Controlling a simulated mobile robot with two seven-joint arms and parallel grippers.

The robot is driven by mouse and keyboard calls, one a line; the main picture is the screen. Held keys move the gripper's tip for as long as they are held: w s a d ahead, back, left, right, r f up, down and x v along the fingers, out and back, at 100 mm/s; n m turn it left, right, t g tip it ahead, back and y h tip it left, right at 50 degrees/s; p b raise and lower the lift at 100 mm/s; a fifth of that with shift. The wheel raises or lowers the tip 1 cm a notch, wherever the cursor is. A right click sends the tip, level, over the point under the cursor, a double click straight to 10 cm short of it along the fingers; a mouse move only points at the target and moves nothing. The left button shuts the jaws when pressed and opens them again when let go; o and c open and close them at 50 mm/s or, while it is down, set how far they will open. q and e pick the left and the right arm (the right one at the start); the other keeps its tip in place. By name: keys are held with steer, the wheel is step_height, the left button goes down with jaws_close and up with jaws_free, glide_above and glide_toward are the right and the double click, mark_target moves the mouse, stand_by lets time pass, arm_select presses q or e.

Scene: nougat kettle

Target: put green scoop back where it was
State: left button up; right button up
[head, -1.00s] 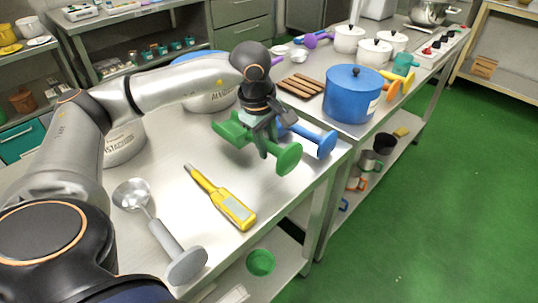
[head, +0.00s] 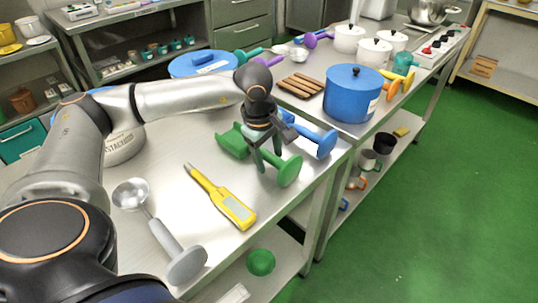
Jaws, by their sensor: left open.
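The green scoop (head: 233,143) lies on the steel table between the blue scoop and the yellow thermometer-like tool. Its round handle end (head: 290,171) points toward the table's front right edge. My left gripper (head: 266,166) is around or just over the scoop's handle, fingers pointing down and apart. The gripper hides part of the handle, so I cannot tell whether the fingers touch it. My right gripper is not in view.
A blue scoop (head: 322,143) lies close behind the green one. A yellow tool (head: 222,198) and a grey scoop (head: 167,235) lie in front. A blue pot (head: 352,95) stands behind right, and a blue-lidded container (head: 203,63) at the back.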

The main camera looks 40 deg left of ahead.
arm_select(q)
steer(key=v, duration=1.2)
steer(key=shift+p, duration=0.4)
steer(key=shift+r, duration=0.1)
